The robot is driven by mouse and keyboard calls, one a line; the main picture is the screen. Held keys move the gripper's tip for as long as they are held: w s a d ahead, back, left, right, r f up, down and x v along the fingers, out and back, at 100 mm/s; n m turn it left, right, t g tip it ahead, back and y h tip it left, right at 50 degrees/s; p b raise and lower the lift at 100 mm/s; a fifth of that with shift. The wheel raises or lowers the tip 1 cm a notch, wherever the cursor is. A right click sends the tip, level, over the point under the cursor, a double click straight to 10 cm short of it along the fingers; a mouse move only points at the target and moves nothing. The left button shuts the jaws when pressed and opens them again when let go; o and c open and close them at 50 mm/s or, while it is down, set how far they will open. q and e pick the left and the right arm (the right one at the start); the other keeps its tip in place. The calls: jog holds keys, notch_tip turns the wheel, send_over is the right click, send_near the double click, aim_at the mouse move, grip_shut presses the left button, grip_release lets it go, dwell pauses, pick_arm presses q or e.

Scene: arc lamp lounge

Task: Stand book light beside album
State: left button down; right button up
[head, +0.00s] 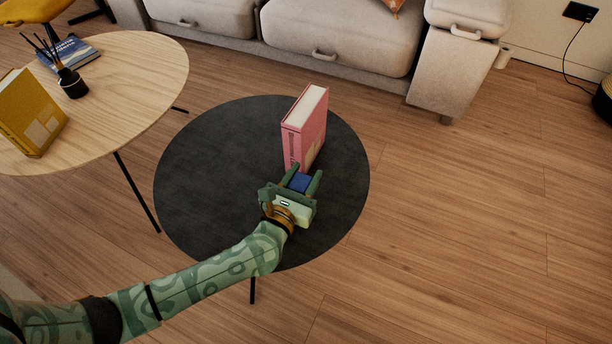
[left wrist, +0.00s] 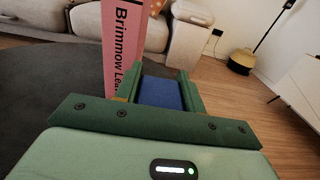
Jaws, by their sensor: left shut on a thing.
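The album, a pink book (head: 304,130), stands upright on the dark round table (head: 220,150). In the left wrist view its pink spine (left wrist: 124,45) with black lettering rises just ahead and to the left. My left gripper (head: 306,174) is shut on a small blue block-like thing (head: 300,183), which I take to be the book light. The blue thing also fills the space between the fingers in the left wrist view (left wrist: 160,93). It is at the near side of the album, close to it; whether they touch, or whether it rests on the table, I cannot tell. My right gripper is not in view.
A pale wooden table (head: 125,75) at the left holds a yellow book (head: 30,112), a blue book (head: 70,54) and a dark reed diffuser (head: 72,84). A beige sofa (head: 330,35) stands behind. The dark table is bare left of the album.

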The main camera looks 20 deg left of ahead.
pick_arm(q)
jog(key=shift+r, duration=0.2)
jog(key=shift+f, duration=0.25)
jog(key=c, duration=0.9)
grip_release()
jog(key=shift+o, duration=0.2)
jog(key=shift+r, duration=0.1)
